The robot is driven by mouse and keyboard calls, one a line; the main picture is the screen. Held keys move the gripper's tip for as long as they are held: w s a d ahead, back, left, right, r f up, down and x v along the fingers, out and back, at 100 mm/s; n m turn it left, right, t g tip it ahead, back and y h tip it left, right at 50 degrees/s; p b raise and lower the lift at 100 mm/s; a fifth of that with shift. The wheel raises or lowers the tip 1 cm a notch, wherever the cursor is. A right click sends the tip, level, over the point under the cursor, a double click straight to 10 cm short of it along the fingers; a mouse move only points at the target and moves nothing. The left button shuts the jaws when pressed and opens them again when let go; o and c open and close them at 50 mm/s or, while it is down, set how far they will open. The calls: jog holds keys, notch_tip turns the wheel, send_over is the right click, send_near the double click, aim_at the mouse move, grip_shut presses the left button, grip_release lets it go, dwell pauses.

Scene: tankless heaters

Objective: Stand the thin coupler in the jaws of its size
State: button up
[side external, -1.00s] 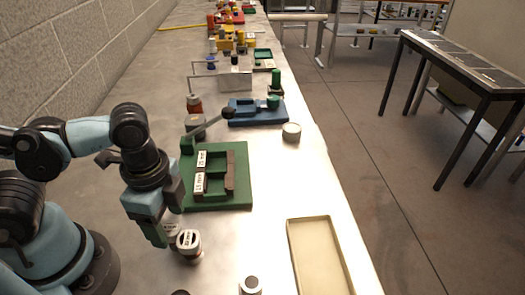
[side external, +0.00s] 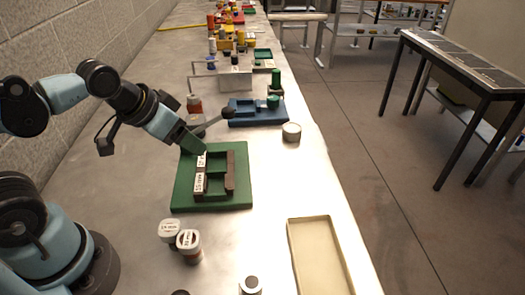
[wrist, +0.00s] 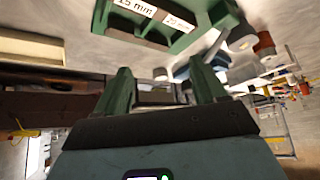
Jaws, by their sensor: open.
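Two short capped couplers stand side by side on the bench in the side view: one with a pale marked top (side external: 169,228) and one with a white marked cap and dark reddish body (side external: 188,245). Their markings are too small to read surely, and I cannot tell which is thinner. A green plate (side external: 240,198) carries dark brown jaws (side external: 230,172) with white size labels (side external: 199,183); one label reads 15 mm in the wrist view (wrist: 135,6). The jaws look empty. My gripper (side external: 199,150) is open and empty, tilted over the plate's back-left corner, away from the couplers.
A blue fixture (side external: 250,120) with a lever stands behind the plate, and a round grey piece (side external: 291,132) is to its right. A shallow cream tray (side external: 320,255) lies at front right. Small cylinders stand near the front edge. Bench right of the plate is clear.

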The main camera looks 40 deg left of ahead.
jog(key=shift+w+a+r+n, duration=0.2)
jog(key=shift+w+a+n, duration=0.05)
jog(key=shift+a+n, duration=0.1)
jog(key=n+g+h, duration=0.4)
jog(key=n+g, duration=0.3)
jog(key=n, duration=1.1)
send_near(168, 227)
jog(key=shift+x, duration=4.45)
jog(key=shift+c, duration=0.3)
